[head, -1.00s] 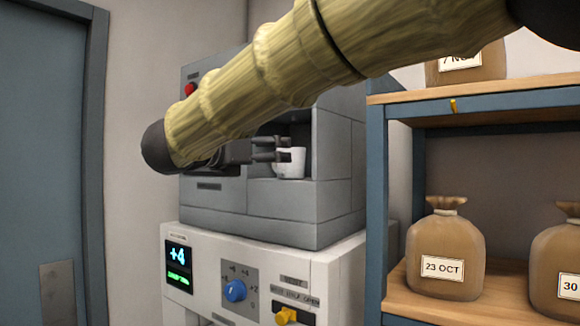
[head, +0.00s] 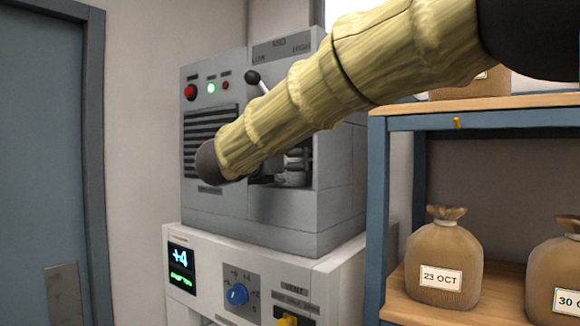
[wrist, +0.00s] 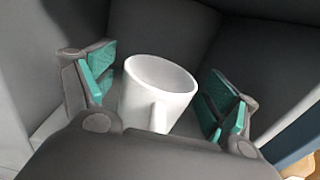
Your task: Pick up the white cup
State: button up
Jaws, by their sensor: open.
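The white cup (wrist: 150,95) stands upright in the grey recess of the machine, its handle toward the wrist camera. My gripper (wrist: 165,92) is open, with one teal-padded finger on each side of the cup. A gap shows between the cup and the right finger; the left finger is closer to the cup. In the head view my gripper (head: 288,165) is inside the recess, mostly behind my arm. The cup is hard to make out there.
The grey machine (head: 330,205) stands on a white cabinet (head: 207,250) with a display and knobs. The recess walls (wrist: 245,45) enclose the cup closely. A blue shelf post (head: 377,200) stands to the right, with brown bags (head: 440,250) on its boards. A blue door (head: 40,160) is at the left.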

jog(key=shift+w, duration=0.2)
jog(key=shift+c, duration=0.2)
jog(key=c, duration=1.1)
jog(key=shift+r, duration=0.15)
jog(key=shift+r+b, duration=1.2)
jog(key=shift+r, duration=0.2)
jog(key=shift+s+a+r+b, duration=0.35)
jog(key=shift+s+b, duration=0.7)
jog(key=shift+s, duration=1.6)
jog(key=shift+s+a+r+b, duration=0.35)
jog(key=shift+s+b, duration=0.7)
jog(key=shift+s, duration=1.55)
jog(key=shift+s+a+r+b, duration=0.35)
jog(key=shift+s+b, duration=0.7)
jog(key=shift+s, duration=1.6)
jog(key=shift+a+f, duration=0.1)
